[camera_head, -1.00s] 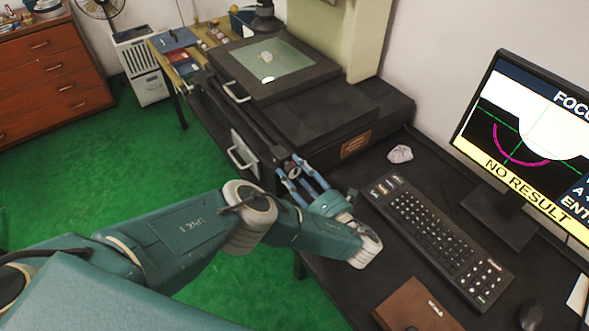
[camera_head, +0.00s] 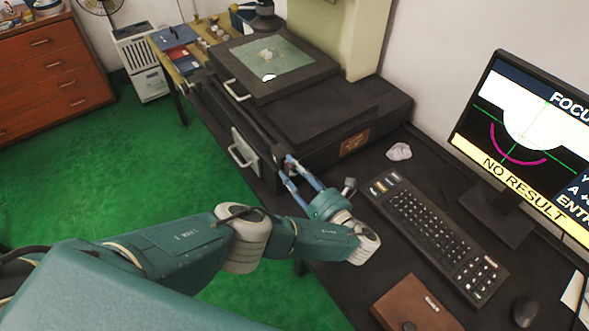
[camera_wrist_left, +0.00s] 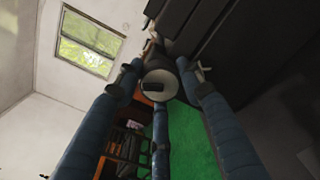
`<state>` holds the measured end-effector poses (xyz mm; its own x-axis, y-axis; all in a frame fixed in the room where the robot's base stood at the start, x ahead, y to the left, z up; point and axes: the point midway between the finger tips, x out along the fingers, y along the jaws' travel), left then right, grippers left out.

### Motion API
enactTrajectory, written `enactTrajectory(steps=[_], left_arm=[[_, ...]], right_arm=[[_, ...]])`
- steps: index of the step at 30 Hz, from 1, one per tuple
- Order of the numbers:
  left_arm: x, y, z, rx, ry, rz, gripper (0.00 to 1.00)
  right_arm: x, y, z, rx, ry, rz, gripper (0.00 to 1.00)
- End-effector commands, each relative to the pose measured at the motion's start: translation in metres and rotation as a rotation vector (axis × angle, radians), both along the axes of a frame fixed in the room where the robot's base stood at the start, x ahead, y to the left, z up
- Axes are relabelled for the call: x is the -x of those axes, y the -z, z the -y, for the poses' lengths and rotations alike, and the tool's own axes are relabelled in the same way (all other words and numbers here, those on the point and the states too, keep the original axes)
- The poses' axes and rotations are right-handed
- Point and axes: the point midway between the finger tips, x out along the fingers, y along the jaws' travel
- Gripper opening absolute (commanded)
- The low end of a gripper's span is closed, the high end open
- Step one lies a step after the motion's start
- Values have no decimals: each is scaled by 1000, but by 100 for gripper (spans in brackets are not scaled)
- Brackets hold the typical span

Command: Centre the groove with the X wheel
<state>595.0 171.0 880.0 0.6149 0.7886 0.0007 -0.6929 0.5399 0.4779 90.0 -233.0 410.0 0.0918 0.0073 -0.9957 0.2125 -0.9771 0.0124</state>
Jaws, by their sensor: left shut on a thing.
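My left gripper (camera_head: 287,168) reaches the front of the measuring machine (camera_head: 330,130) with its blue fingers. In the left wrist view the fingers close around a pale round wheel (camera_wrist_left: 160,77) with a dark centre, which I take for the X wheel. The wheel is largely hidden by the fingers in the head view. The monitor (camera_head: 530,140) shows the groove (camera_head: 535,118) as a white rounded bulge into black, with green crosshair lines and a magenta arc to its lower left. It reads "NO RESULT". My right gripper is not in view.
The glass stage (camera_head: 285,62) carries a small pale part (camera_head: 265,55). A keyboard (camera_head: 435,235), a mouse (camera_head: 526,311), a crumpled pale piece (camera_head: 399,151) and a brown box (camera_head: 418,308) lie on the dark desk. Green floor is clear at left.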

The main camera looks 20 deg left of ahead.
Motion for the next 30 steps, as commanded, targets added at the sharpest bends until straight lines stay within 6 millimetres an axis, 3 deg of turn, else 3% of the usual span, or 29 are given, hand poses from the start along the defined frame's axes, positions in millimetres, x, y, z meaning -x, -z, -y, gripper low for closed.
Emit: enactTrajectory(steps=[13,14,17,26,30], left_arm=[[-2,-3,-2,3,-2,16,12],[-2,-3,-2,2,-2,15,40],[-2,-3,-2,3,-1,14,57],[0,-1,1,5,0,10,57],[9,0,13,8,2,8,57]], right_arm=[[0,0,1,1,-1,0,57],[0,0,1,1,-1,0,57],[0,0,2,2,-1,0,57],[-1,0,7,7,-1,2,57],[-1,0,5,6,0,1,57]])
